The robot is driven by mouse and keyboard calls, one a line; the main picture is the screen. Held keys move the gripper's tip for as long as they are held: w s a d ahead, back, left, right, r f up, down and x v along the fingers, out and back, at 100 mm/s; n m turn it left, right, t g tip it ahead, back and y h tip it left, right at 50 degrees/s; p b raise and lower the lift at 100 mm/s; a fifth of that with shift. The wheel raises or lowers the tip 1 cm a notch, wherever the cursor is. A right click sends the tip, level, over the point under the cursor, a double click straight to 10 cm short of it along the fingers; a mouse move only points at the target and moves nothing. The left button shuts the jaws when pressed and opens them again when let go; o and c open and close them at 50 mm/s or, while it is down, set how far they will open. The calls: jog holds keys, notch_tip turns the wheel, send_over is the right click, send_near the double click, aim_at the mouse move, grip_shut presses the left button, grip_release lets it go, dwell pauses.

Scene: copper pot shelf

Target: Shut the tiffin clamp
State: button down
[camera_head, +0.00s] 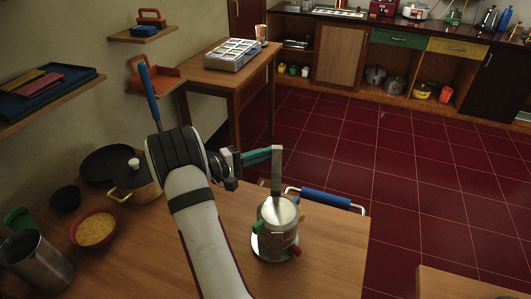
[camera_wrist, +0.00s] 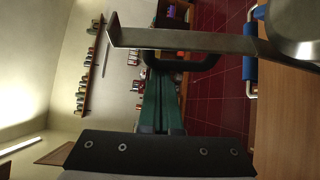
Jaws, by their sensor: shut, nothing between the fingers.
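The metal tiffin (camera_head: 268,246) stands upright on the wooden table, with green and red side pieces. A long flat metal clamp strap (camera_head: 277,173) stands up from its lid, swung open with a bent tip at the top. In the wrist view the strap (camera_wrist: 190,40) runs across the top from the tiffin lid (camera_wrist: 300,25). My gripper (camera_head: 270,154) has its green fingers shut and empty, beside the upper part of the strap. Its fingers (camera_wrist: 163,85) point toward the strap in the wrist view. I cannot tell whether they touch it.
A lidded pot (camera_head: 136,184), a bowl of yellow grains (camera_head: 95,229) and a steel container (camera_head: 35,265) stand left on the table. A blue-padded metal rail (camera_head: 326,198) is at the table's far edge. The tabletop right of the tiffin is clear.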

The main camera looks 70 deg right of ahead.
aim_at(273, 157)
jog(key=a+m, duration=0.1)
jog(key=s+a+r+m+g+h, duration=0.1)
jog(key=a, duration=0.1)
jog(key=a+r+m, duration=0.1)
jog(key=m, duration=0.1)
jog(key=shift+s+a+h, duration=0.3)
jog(key=shift+s+a, duration=0.05)
jog(key=a, duration=0.1)
jog(key=s+a, duration=0.1)
jog(key=a+f, duration=0.1)
jog(key=a, duration=0.1)
jog(key=shift+s+a, duration=0.1)
jog(key=shift+s, duration=0.25)
jog(key=shift+s+a+f, duration=0.25)
jog(key=shift+a+f, duration=0.15)
jog(key=shift+a, duration=0.2)
jog(key=shift+s+a+f, duration=0.2)
jog(key=shift+a+f, duration=0.15)
jog(key=shift+a, duration=0.25)
jog(key=shift+s+a+f+g, duration=0.15)
jog(key=shift+a+f+g, duration=0.15)
jog(key=shift+a+f, duration=0.2)
jog(key=shift+s+a+f+m+g, duration=0.2)
jog(key=shift+a+f+m+g, duration=0.15)
jog(key=shift+f+m, duration=0.35)
jog(key=shift+s+a+f, duration=0.1)
jog(key=shift+a+f, duration=0.1)
jog(key=shift+f, duration=0.05)
